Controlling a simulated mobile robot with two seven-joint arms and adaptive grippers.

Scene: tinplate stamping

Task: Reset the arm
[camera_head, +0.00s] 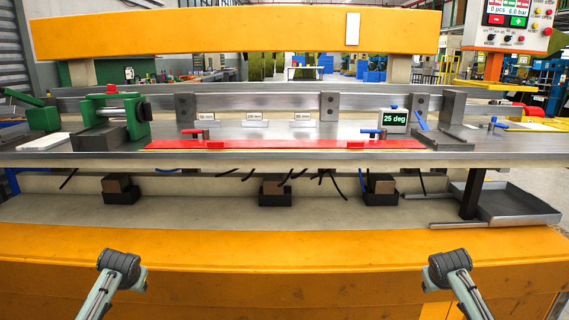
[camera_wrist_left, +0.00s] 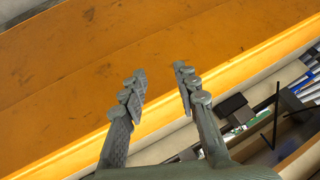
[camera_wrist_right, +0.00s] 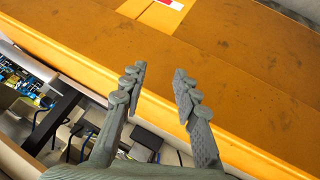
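In the left wrist view my left gripper (camera_wrist_left: 160,80) is open, with nothing between its fingers. In the right wrist view my right gripper (camera_wrist_right: 160,78) is open and empty too. In the head view only parts of my two arms show at the bottom, left and right, in front of the machine's yellow front panel (camera_head: 290,255); the gripper fingers cannot be made out there. Both wrist views show the yellow panel beyond the fingers, and neither gripper appears to touch anything.
The machine bed (camera_head: 200,160) carries a red strip (camera_head: 290,144), a green clamp unit (camera_head: 115,115) at left and a "25 deg" display (camera_head: 394,119). Below are black blocks (camera_head: 272,192) and cables. A grey tray (camera_head: 515,205) stands at right. A yellow beam (camera_head: 235,33) spans the top.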

